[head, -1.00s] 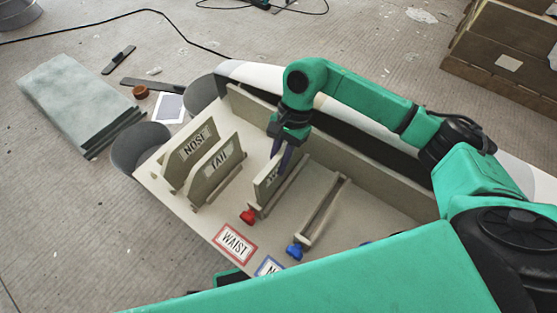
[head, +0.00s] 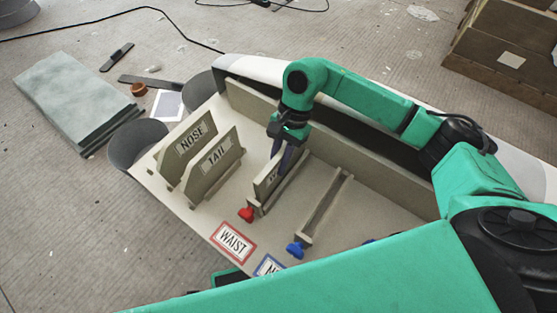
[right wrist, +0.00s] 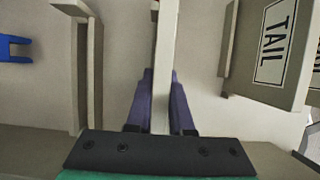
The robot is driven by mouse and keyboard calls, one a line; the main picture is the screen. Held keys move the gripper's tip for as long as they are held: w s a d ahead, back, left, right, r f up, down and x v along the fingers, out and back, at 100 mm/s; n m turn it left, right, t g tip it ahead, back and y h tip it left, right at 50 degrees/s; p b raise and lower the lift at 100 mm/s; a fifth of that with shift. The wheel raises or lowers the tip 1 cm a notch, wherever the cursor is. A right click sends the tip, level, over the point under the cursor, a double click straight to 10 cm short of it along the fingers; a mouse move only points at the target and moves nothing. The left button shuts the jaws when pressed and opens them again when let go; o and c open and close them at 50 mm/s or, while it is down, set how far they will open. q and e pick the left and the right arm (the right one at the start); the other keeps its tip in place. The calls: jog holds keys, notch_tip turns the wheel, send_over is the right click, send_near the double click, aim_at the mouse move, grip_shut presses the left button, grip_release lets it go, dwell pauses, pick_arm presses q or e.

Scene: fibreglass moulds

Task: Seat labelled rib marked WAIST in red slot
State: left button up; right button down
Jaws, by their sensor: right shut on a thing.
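My right gripper (head: 283,158) is shut on a beige rib (head: 267,183). The rib stands upright along the slot with the red knob (head: 247,214). Its label is mostly covered by the fingers, so the word cannot be read in full. In the right wrist view the rib (right wrist: 164,60) shows edge-on between the two purple fingers (right wrist: 161,100). I cannot tell whether its bottom edge is fully down in the slot. A red-framed WAIST card (head: 233,240) lies in front of the red knob. My left gripper is not in view.
The NOSE rib (head: 182,152) and TAIL rib (head: 208,172) stand upright to the left. An empty slot (head: 326,207) with a blue knob (head: 295,250) is to the right. The mould's raised back wall (head: 370,178) runs behind my gripper.

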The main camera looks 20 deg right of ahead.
jog(key=shift+f, duration=0.3)
jog(key=c, duration=0.7)
grip_release()
jog(key=shift+r, duration=0.1)
jog(key=p+v, duration=0.1)
jog(key=v, duration=1.3)
jog(key=shift+r, duration=0.3)
